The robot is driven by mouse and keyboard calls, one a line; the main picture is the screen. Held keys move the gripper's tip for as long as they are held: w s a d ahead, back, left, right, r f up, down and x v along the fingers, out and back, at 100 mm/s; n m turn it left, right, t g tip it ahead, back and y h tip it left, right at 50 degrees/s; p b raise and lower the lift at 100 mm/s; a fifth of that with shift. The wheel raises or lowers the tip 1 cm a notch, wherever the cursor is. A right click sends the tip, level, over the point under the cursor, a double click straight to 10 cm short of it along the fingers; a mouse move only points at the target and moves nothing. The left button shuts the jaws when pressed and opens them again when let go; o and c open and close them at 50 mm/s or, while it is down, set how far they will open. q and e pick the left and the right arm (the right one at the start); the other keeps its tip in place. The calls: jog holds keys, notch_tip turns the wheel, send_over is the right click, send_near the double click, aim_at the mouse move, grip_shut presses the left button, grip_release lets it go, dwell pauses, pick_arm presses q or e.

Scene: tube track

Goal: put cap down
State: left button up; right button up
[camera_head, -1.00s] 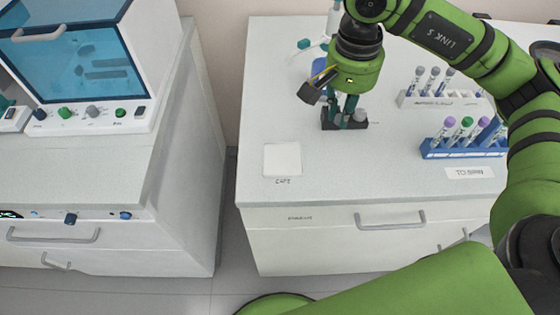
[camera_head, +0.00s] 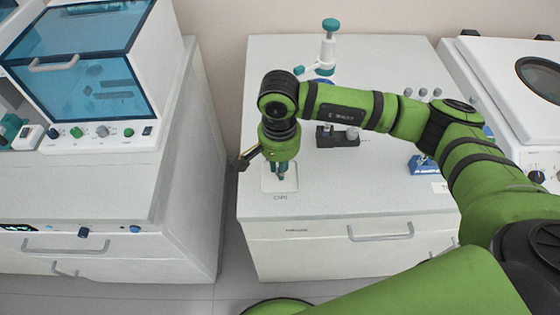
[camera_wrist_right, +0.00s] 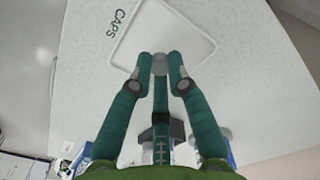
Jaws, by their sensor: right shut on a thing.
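My right gripper (camera_head: 281,174) reaches down over the white square pad (camera_head: 266,184) marked CAPS, at the front left of the bench. In the right wrist view, the right gripper (camera_wrist_right: 160,66) is shut on a small grey cap (camera_wrist_right: 160,62) between its fingertips. The cap is over the near part of the pad (camera_wrist_right: 178,30); I cannot tell whether it touches the pad. In the head view the fingers hide the cap. My left gripper is not in view.
A dark block (camera_head: 325,137) stands behind and to the right of the pad. A blue rack (camera_head: 422,166) is farther right, partly behind my arm. A white and teal pipette-like stand (camera_head: 328,50) is at the back. The bench front (camera_head: 350,200) is clear.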

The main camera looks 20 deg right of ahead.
jog(key=shift+f, duration=0.3)
jog(key=shift+f, duration=0.2)
jog(key=o, duration=0.8)
jog(key=shift+r, duration=0.1)
